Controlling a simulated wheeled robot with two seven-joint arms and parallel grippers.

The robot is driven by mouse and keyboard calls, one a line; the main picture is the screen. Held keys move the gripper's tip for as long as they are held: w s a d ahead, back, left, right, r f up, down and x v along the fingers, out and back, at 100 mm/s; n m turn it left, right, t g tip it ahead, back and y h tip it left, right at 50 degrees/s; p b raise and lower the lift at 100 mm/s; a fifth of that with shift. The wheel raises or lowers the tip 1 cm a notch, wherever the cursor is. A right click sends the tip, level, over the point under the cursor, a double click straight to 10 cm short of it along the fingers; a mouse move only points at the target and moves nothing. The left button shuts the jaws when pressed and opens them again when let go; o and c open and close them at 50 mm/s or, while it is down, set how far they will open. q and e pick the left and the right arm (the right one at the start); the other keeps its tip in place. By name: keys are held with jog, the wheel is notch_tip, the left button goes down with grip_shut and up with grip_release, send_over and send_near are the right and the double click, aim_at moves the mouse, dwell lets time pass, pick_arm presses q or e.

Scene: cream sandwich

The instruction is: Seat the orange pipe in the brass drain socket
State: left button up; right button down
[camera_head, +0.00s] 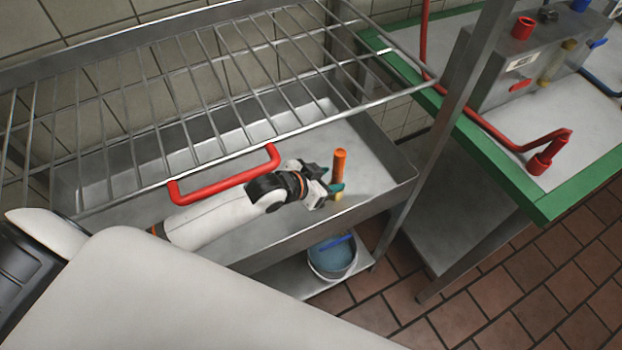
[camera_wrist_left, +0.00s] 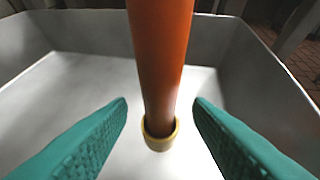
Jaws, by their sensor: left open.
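The orange pipe (camera_head: 340,166) stands upright in the metal sink basin near its right end. In the left wrist view the pipe (camera_wrist_left: 160,60) rises from inside the brass drain socket (camera_wrist_left: 159,141), whose rim surrounds its lower end. In the head view the socket (camera_head: 338,196) shows only as a small yellowish patch below the gripper. My left gripper (camera_head: 335,187) is low in the basin at the pipe. Its two teal fingers (camera_wrist_left: 160,115) are open on either side of the pipe, with a gap on both sides. My right gripper is not in view.
A wire rack (camera_head: 215,90) with a red handle (camera_head: 225,174) hangs over the basin (camera_head: 375,165), above my left arm. A metal post (camera_head: 465,75) stands right of it. A green-edged table (camera_head: 560,200) is further right. A blue bucket (camera_head: 332,260) sits below.

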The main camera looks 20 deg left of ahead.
pick_arm(q)
jog(key=v, duration=0.8)
jog(key=shift+s, duration=0.1)
